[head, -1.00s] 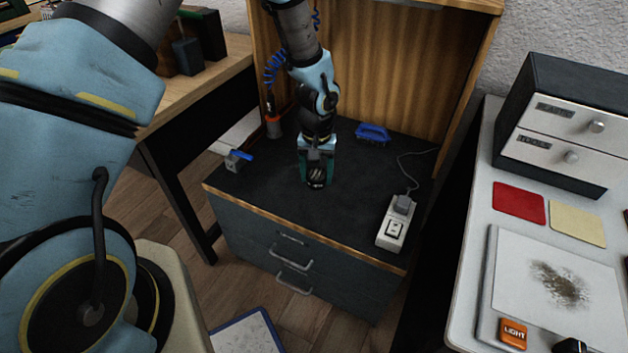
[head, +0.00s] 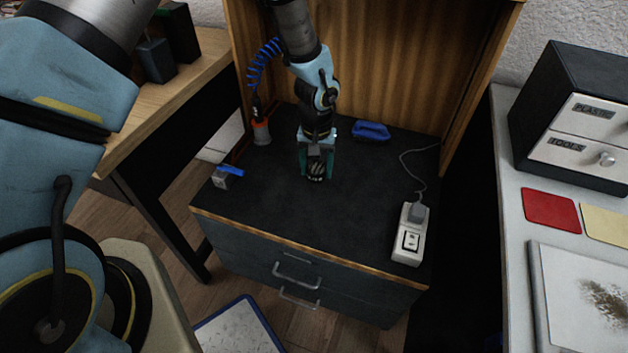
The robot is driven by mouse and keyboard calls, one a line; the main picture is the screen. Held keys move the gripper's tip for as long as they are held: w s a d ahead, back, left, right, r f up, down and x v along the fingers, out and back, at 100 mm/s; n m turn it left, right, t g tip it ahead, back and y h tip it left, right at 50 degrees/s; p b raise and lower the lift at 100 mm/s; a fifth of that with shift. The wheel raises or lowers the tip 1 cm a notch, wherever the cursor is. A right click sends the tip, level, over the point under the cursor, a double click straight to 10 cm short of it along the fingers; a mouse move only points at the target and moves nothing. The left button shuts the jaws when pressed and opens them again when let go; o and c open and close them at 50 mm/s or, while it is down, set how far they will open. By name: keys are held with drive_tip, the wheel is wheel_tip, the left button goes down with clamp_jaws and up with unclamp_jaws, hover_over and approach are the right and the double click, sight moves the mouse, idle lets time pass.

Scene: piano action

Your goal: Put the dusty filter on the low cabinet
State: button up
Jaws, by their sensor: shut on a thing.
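The low cabinet (head: 268,208) stands in the middle of the head view, with a black top, a wooden front edge and grey drawers. My gripper (head: 317,170) points down over the middle of its top. Its teal fingers are shut on a small dark ribbed thing, which I take to be the dusty filter (head: 315,172). The fingers and wrist hide much of it. The filter is at or just above the cabinet top; I cannot tell whether it touches.
A wooden panel rises behind. The top's front middle is clear. A white table (head: 515,225) stands right.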

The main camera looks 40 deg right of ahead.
sight(316, 192)
drive_tip(key=shift+f, duration=2.75)
drive_tip(key=shift+f, duration=0.2)
drive_tip(key=o, duration=1.3)
drive_tip(key=shift+o, duration=0.2)
drive_tip(key=shift+r, duration=0.2)
wheel_tip(316, 192, up, 12)
drive_tip(key=shift+r+b, duration=0.1)
drive_tip(key=shift+b, duration=0.25)
drive_tip(key=shift+w, duration=0.1)
